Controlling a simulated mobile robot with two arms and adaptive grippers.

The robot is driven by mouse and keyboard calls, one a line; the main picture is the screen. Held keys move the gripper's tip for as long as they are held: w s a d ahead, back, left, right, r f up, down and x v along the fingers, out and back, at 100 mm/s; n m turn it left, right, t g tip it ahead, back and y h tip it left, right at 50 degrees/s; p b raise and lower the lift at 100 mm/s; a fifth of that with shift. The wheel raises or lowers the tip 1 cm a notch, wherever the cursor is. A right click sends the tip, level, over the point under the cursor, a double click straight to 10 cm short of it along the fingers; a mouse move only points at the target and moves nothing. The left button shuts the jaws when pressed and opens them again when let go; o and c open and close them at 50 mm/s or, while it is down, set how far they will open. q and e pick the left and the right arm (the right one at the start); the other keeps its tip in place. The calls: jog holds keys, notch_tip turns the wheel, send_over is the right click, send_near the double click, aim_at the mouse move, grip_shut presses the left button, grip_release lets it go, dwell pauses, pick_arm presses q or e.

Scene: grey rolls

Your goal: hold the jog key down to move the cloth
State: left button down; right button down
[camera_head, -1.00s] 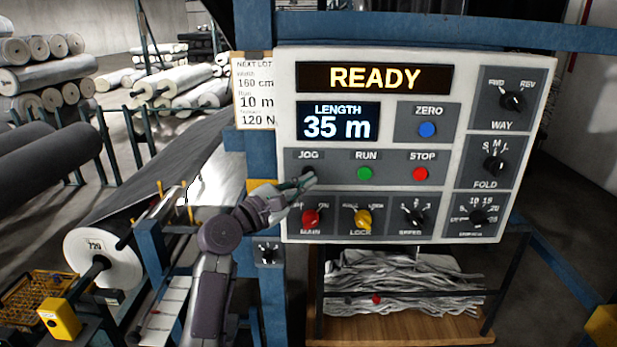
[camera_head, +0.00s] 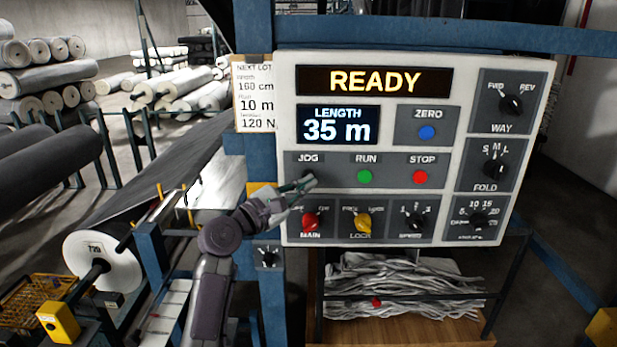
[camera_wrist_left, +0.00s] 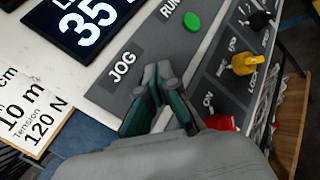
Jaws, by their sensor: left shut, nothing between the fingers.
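The control panel (camera_head: 385,85) fills the right half of the head view. Its display reads READY and the length screen (camera_head: 338,125) reads 35 m. My left gripper (camera_head: 308,182) is shut and empty, with its fingertips at the spot under the JOG label (camera_head: 308,158). In the left wrist view the shut fingertips (camera_wrist_left: 157,75) are at the panel beside the JOG label (camera_wrist_left: 122,67). The jog key is hidden behind the fingers, and I cannot tell whether it is pressed. Pale folded cloth (camera_head: 400,285) lies under the panel. My right gripper is not in view.
The green RUN button (camera_head: 365,176) and red STOP button (camera_head: 420,177) are right of the fingers. The red MAIN knob (camera_head: 311,222) and yellow LOCK knob (camera_head: 363,223) sit below. A blue post (camera_head: 262,150) stands left of the panel. A white roll (camera_head: 103,262) is at left.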

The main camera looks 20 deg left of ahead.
pick_arm(q)
jog(key=shift+w, duration=0.1)
dwell(0.5)
jog(key=shift+w+a, duration=0.1)
jog(key=shift+w, duration=0.2)
jog(key=shift+w+a, duration=0.15)
jog(key=shift+w, duration=0.25)
dwell(6.7)
